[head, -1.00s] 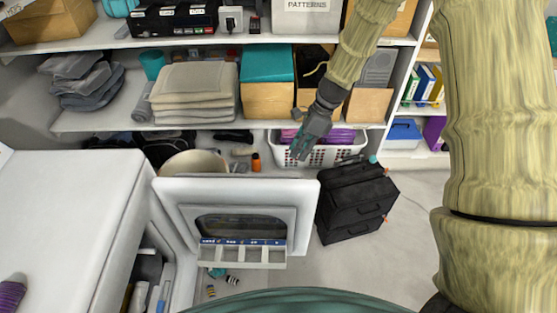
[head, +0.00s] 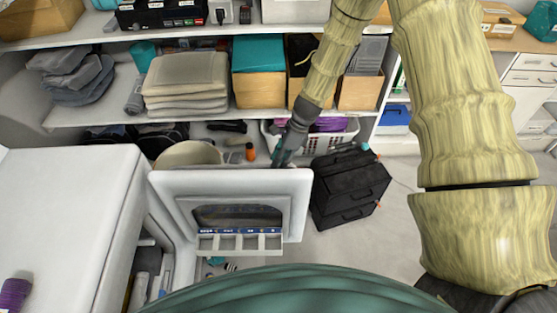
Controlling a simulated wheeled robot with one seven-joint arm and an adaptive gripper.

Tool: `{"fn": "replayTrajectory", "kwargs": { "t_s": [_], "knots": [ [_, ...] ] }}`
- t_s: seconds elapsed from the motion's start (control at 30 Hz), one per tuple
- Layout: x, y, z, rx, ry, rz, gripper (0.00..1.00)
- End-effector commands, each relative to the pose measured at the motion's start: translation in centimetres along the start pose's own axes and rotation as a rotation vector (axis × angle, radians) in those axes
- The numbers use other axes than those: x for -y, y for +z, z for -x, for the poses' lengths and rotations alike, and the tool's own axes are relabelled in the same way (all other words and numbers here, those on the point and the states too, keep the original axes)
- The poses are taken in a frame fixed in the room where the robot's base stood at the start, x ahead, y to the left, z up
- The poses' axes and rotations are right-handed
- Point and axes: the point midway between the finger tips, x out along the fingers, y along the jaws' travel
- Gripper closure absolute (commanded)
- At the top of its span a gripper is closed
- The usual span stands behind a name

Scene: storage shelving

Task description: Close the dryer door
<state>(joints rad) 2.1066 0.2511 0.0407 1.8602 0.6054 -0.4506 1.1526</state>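The white dryer door (head: 167,188) stands open, its inner face with a dark recessed window (head: 240,216) toward me. It is swung out to the right of the white dryer body (head: 70,205). My gripper (head: 278,160) points down just above the right part of the door's top edge, seemingly on its far side. It appears small and dark, and its fingertips are close to the edge; I cannot tell whether they touch it. Whether the fingers are open or shut is too small to tell.
A white basket (head: 338,139) with purple items and a beige bin (head: 187,154) are behind the door, below loaded shelves (head: 120,120). The floor at right (head: 390,235) is clear.

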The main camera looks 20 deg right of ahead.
Motion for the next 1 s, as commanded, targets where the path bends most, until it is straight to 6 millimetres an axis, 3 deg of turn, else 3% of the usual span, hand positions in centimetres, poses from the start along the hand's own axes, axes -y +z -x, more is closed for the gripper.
{"fn": "replayTrajectory", "kwargs": {
  "t_s": [0.5, 0.67, 1.0],
  "knots": [
    [0.0, 0.0, -1.1, 0.0, 0.0, -0.001, 0.74],
    [0.0, -0.1, -1.1, 0.0, 0.0, -0.001, 1.0],
    [-0.2, 0.3, -1.3, 0.002, -0.002, -0.007, 1.0]
  ]
}}
